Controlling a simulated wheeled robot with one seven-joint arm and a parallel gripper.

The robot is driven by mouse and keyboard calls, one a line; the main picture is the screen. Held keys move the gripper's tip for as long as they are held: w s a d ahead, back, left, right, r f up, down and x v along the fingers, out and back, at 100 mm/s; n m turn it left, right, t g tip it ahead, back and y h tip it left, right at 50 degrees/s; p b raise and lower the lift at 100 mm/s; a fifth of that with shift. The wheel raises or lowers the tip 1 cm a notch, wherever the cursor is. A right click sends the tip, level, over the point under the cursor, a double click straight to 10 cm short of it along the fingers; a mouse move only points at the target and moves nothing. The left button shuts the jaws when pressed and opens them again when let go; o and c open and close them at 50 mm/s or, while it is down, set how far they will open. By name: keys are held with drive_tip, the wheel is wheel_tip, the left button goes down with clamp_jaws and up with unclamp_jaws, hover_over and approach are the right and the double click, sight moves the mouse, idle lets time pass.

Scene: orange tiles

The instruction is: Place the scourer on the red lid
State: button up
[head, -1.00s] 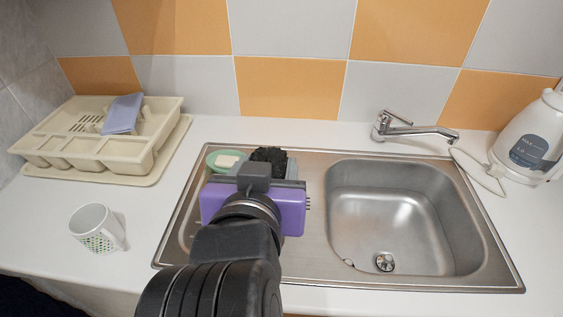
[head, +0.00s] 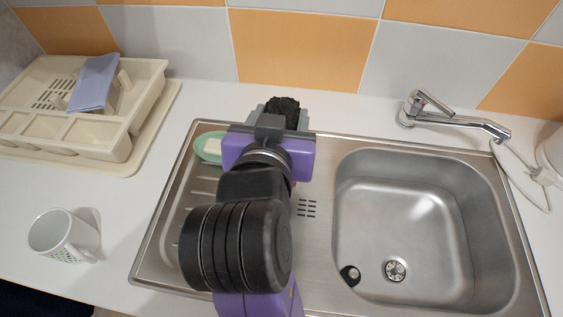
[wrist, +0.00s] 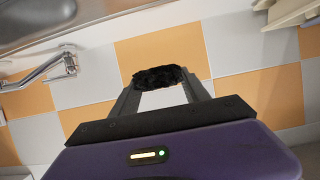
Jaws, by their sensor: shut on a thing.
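The scourer (head: 284,106) is a black, fuzzy clump. My gripper (head: 282,117) is shut on it, with one grey finger on each side. In the head view it shows just beyond the gripper body, near the back edge of the steel sink unit. In the wrist view the scourer (wrist: 158,76) sits between the fingertips (wrist: 160,88), with wall tiles behind it.
A green soap dish (head: 204,152) with pale soap lies left of my gripper. The sink basin (head: 405,215), tap (head: 440,115), and a black stopper (head: 350,275) are right. A white mug (head: 62,237) and cream rack (head: 105,140) are left. Counter near the mug is clear.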

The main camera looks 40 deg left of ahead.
wheel_tip(320, 180, down, 15)
drive_tip(key=shift+r+b, duration=0.1)
drive_tip(key=shift+b, duration=0.25)
drive_tip(key=shift+f, duration=0.2)
drive_tip(key=o, duration=1.3)
drive_tip(key=shift+r, duration=0.1)
drive_tip(key=shift+r, duration=0.15)
drive_tip(key=v, duration=1.2)
